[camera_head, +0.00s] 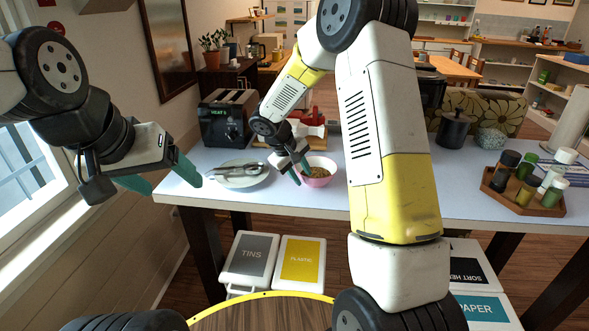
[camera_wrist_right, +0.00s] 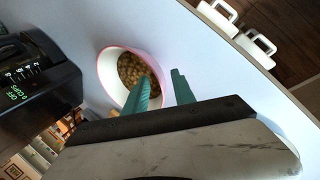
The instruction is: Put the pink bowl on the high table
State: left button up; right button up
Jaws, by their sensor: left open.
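The pink bowl (camera_head: 320,173) stands upright on a white-topped table (camera_head: 400,205), and brown food lies in it. My right gripper (camera_head: 300,174) is at the bowl's left side. In the right wrist view its green fingers (camera_wrist_right: 160,80) are apart, one over the inside of the bowl (camera_wrist_right: 104,72) and one outside, with the rim between them; contact is not clear. My left gripper (camera_head: 170,184) is open and empty, left of the table's near left corner. Another wooden table (camera_head: 455,70) stands in the background; the frames do not settle which is the high table.
A plate with cutlery (camera_head: 240,175) lies left of the bowl, a black toaster (camera_head: 228,118) behind it. A wooden tray of jars (camera_head: 525,200) is at the right. Labelled bins (camera_head: 250,262) stand below. My right arm hides the table's middle.

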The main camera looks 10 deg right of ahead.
jog(key=v, duration=1.1)
jog(key=s+d+r+m+t+y, duration=0.1)
jog(key=s+r+y, duration=0.1)
jog(key=s, duration=0.7)
jog(key=s+d+r+m+t+y, duration=0.1)
jog(key=s+d+r+m+y, duration=0.1)
jog(key=s+r, duration=0.3)
jog(key=s+d+r+m+t+y, duration=0.1)
jog(key=s+r, duration=0.3)
jog(key=s, duration=0.8)
jog(key=shift+s+d+m+y, duration=0.3)
jog(key=shift+d+m+y, duration=0.1)
jog(key=shift+m+y, duration=0.4)
jog(key=shift+r, duration=0.1)
